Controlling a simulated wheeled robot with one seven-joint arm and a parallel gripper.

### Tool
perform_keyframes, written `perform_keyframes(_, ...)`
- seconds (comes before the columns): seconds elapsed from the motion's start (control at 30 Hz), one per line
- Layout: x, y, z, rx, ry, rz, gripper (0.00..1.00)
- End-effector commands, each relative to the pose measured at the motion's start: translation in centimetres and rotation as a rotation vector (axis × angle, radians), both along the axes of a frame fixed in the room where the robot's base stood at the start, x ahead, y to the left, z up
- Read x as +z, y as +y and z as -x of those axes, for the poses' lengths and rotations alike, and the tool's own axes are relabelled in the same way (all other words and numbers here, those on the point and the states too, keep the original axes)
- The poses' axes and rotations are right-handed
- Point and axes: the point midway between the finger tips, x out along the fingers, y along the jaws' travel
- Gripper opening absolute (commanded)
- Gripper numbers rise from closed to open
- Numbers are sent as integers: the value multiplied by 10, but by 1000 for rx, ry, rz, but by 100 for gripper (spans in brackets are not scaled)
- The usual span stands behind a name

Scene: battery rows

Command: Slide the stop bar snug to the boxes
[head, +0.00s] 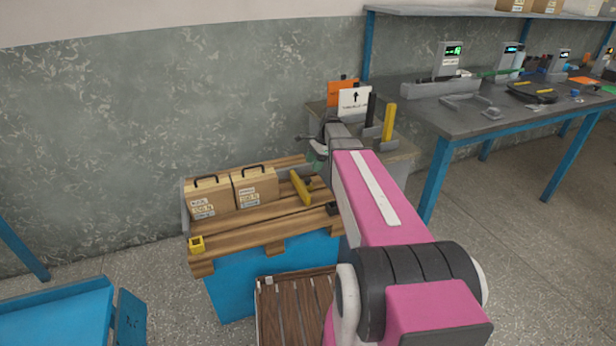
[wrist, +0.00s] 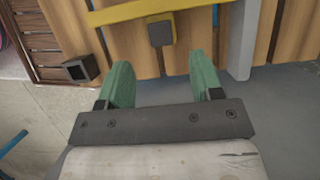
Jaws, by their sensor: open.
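Two tan cardboard boxes with dark handles, a left one (head: 210,197) and a right one (head: 256,187), stand side by side on a wooden slatted top. The yellow stop bar (head: 301,187) lies to the right of the boxes, with a visible gap between. In the wrist view the yellow stop bar (wrist: 130,13) crosses the top, with a dark square knob (wrist: 161,33) on it. My gripper (wrist: 161,64) has two green fingers, open and empty, just short of the knob and on either side of it. In the head view my gripper (head: 318,155) is partly hidden by my arm.
A grey rail (wrist: 244,40) stands right of the fingers in the wrist view. A black block (wrist: 80,68) sits at the left. Behind my arm, a small stand holds signs (head: 355,100) and a yellow post (head: 389,122). A long workbench (head: 440,119) is at the right.

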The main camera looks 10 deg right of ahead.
Motion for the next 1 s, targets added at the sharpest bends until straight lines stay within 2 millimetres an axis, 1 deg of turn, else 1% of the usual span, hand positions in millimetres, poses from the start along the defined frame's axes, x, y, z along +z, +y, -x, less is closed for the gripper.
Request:
perform_keyframes(0.03,-9,4,1,2,2,-1,60)
perform_keyframes(0.2,-35,14,3,1,1,0,60)
perform_keyframes(0.4,-55,22,4,1,0,0,60)
perform_keyframes(0.57,-61,25,5,1,0,0,60)
perform_keyframes(0.83,-62,25,5,1,-1,1,60)
perform_keyframes(0.87,-62,25,5,1,-1,1,53)
perform_keyframes(0.9,-62,25,5,1,-1,1,40)
perform_keyframes(0.97,-62,25,5,1,-1,1,20)
perform_keyframes(1.0,-62,25,5,1,-1,1,8)
